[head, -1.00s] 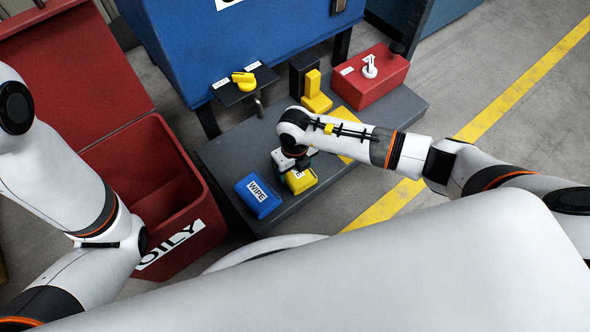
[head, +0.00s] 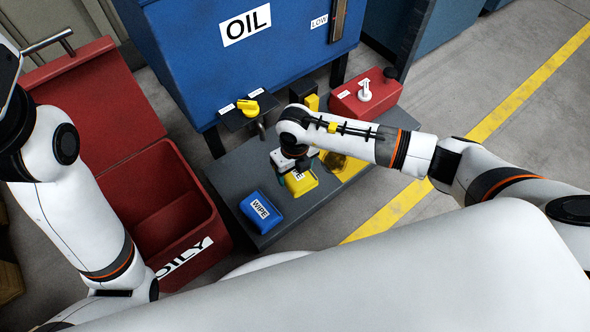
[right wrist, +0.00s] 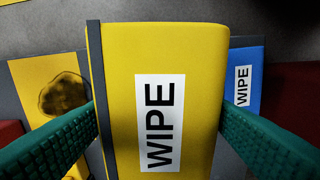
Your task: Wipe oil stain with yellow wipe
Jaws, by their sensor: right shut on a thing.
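The yellow wipe (head: 301,182) is a block-like pad with a white WIPE label, at the front of the grey platform. My right gripper (head: 296,168) is over it, and in the right wrist view its green fingers sit on both sides of the yellow wipe (right wrist: 205,95), shut on it. The oil stain (right wrist: 64,95) is a dark brown patch on a yellow plate (right wrist: 32,72), left of the wipe in that view. In the head view the stain (head: 336,162) is partly hidden by my right arm. My left gripper is out of view.
A blue wipe (head: 261,211) lies left of the yellow one. An open red OILY bin (head: 215,232) stands left of the platform (head: 232,160). Behind are a blue OIL tank (head: 215,75), a yellow-handled valve (head: 248,108) and a red box (head: 378,98) with a white knob.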

